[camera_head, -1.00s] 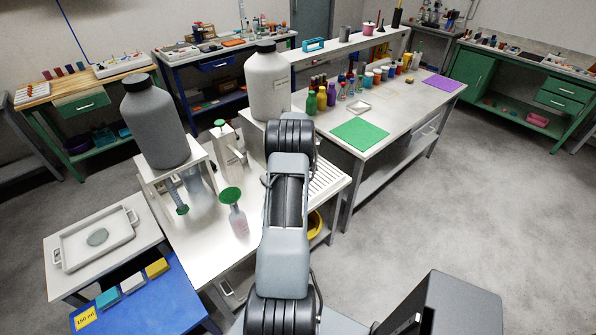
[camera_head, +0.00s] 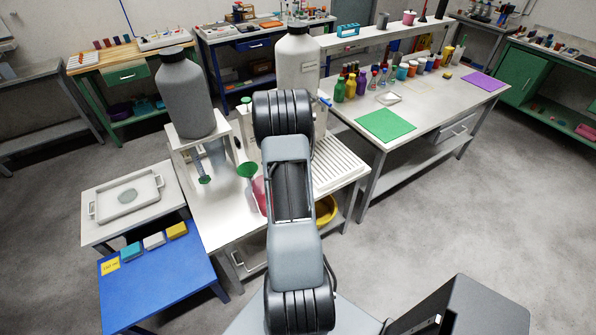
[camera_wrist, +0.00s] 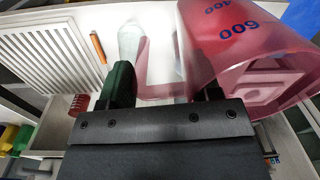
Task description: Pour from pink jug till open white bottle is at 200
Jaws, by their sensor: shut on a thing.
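The pink jug (camera_wrist: 235,45) fills the upper right of the wrist view, translucent, with blue marks 400 and 600. My gripper (camera_wrist: 162,90) is shut on its handle (camera_wrist: 158,75); the fingers lie either side. In the head view my arm hides the gripper and most of the jug; a pink patch (camera_head: 261,195) shows at the arm's left edge. A pale translucent shape (camera_wrist: 130,38), possibly a bottle, shows beyond the handle. I cannot read any liquid level.
Two large grey and white carboys (camera_head: 185,95) (camera_head: 297,62) stand on raised stands behind. A ribbed white rack (camera_head: 340,163) is right of my arm. A blue table (camera_head: 160,285) with coloured blocks and a white tray (camera_head: 150,192) are at left.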

